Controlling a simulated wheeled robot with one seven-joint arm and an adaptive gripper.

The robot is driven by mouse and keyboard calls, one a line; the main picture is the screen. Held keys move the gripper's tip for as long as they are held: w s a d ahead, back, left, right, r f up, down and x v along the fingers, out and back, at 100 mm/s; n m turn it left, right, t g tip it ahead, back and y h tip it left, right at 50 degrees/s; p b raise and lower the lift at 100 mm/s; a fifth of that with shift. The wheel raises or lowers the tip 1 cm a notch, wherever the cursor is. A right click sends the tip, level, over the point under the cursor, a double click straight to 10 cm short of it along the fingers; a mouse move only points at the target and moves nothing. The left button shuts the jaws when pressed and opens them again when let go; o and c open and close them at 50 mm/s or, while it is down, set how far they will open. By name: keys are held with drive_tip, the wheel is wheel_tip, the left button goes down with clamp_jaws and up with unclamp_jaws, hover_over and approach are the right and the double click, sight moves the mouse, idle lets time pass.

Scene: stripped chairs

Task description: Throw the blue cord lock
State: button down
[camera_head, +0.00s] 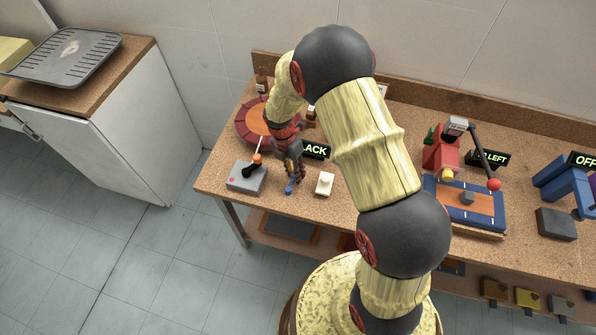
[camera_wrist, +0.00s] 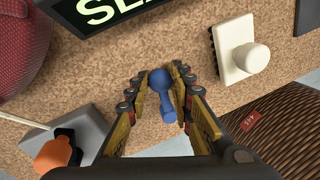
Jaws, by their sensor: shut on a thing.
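The blue cord lock (camera_wrist: 162,94) is a small blue piece with a round head and a narrow stem ending in a knob. In the wrist view it sits between the fingertips of my gripper (camera_wrist: 160,84), which is shut on it. In the head view the cord lock (camera_head: 289,188) shows as a small blue spot below my gripper (camera_head: 290,178), near the front edge of the workbench. A dark sign ending in "ACK" (camera_head: 316,150) stands behind the gripper. Whether the cord lock touches the bench is hard to tell.
A grey box with an orange-topped lever (camera_head: 246,177) stands left of my gripper, and a white block with a knob (camera_head: 325,183) stands right. A round red tray (camera_head: 247,127) lies behind. A blue-framed board (camera_head: 480,208) is farther right on the workbench (camera_head: 222,182).

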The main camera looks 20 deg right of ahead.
drive_tip(key=shift+w+a+n+p, duration=0.35)
drive_tip(key=shift+n+p, duration=0.1)
drive_tip(key=shift+n, duration=0.35)
drive_tip(key=c, duration=1.6)
unclamp_jaws()
drive_tip(key=shift+o, duration=0.3)
wheel_tip(320, 180, up, 12)
drive_tip(key=w+a, duration=0.1)
drive_tip(key=shift+w+a, duration=0.3)
drive_tip(key=shift+f, duration=0.15)
